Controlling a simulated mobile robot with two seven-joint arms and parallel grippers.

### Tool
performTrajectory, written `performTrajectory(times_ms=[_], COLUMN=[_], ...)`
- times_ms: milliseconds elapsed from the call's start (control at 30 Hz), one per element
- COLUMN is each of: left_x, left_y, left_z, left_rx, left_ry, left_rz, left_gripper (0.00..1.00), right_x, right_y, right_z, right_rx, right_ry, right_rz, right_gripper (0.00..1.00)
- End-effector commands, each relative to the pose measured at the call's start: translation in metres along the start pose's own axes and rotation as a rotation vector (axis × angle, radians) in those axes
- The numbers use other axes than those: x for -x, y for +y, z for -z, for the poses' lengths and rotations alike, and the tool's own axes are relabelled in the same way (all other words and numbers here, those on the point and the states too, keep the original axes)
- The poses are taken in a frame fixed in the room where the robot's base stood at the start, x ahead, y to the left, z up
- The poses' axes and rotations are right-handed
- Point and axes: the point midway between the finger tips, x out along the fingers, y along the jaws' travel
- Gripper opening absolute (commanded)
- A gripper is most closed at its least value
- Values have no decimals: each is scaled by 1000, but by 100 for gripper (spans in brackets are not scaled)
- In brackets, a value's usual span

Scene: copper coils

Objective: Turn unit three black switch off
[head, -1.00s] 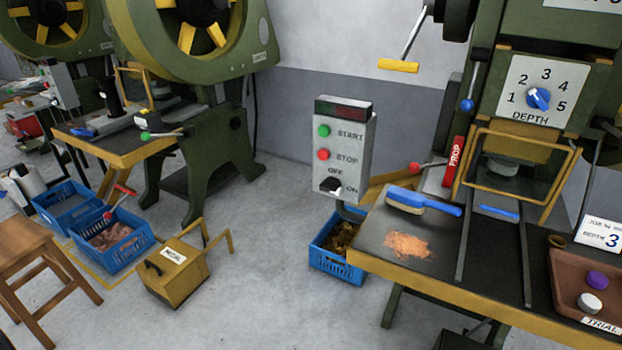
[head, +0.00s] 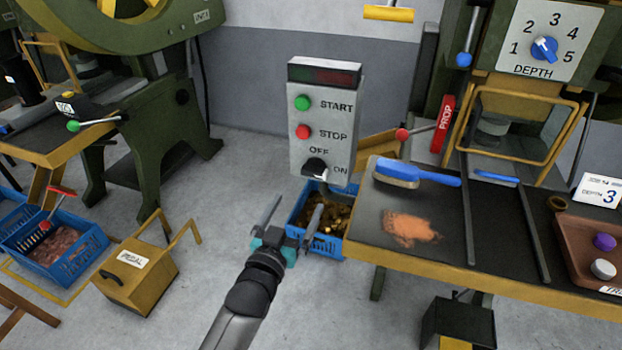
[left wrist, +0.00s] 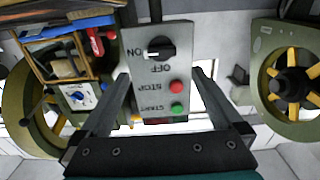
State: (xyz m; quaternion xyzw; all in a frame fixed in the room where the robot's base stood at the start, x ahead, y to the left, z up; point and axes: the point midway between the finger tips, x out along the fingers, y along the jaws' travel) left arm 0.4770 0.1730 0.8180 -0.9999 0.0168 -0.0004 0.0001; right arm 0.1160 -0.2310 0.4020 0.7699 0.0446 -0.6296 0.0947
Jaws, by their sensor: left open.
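The grey control box (head: 308,120) stands at the middle of the head view, with a green START button (head: 303,103), a red STOP button (head: 303,131) and a black rotary switch (head: 314,168). The switch's pale mark points toward ON. My left gripper (head: 299,203) is open and empty, just below and in front of the box in the head view. In the left wrist view the box face appears upside down; the black switch (left wrist: 160,48) lies beyond the gap between the open fingertips (left wrist: 160,75), not touched. My right gripper is not in view.
A workbench (head: 450,285) with a blue brush (head: 415,173), copper dust and a brown tray stands at right. A blue crate (head: 328,247) sits on the floor behind my gripper. A yellow pedal box (head: 135,270) is at left. Grey floor between is clear.

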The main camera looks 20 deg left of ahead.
Motion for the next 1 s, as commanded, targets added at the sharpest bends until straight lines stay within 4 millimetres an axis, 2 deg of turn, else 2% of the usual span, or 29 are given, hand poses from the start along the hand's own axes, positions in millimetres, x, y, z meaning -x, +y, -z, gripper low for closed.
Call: performTrajectory(times_ms=[200,600,1000], left_x=[-30,-76,-106], left_y=[0,1,1], left_z=[-1,-1,-1], left_rx=[0,1,0], left_ry=[3,1,0], left_rz=[0,-1,-1], left_gripper=[100,100,100], right_x=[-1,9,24], right_y=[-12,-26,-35], right_z=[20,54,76], right_rx=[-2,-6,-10], right_ry=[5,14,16], right_rz=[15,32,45], right_gripper=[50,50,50])
